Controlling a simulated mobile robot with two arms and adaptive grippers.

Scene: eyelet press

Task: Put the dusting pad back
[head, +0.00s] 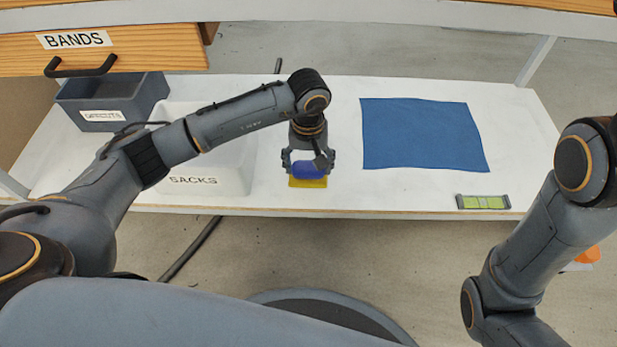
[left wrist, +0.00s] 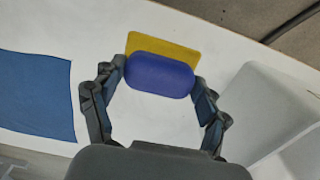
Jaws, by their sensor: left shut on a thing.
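The dusting pad, a rounded blue-purple block (head: 309,170), is between the fingers of my left gripper (head: 308,163). In the left wrist view, the pad (left wrist: 159,75) is gripped at its two ends by my left gripper (left wrist: 161,92). A flat yellow patch (head: 307,183) shows just below the pad near the table's front edge; it also shows behind the pad in the left wrist view (left wrist: 165,45). The pad partly hides it, and I cannot tell whether they touch. My right gripper is not in view.
A white bin marked SACKS (head: 225,180) stands left of the left gripper, with a grey bin (head: 110,95) behind it. A wooden BANDS drawer (head: 130,52) is at upper left. A blue cloth (head: 420,130) and a level (head: 483,202) lie to the right. White tabletop (head: 345,192) is clear between.

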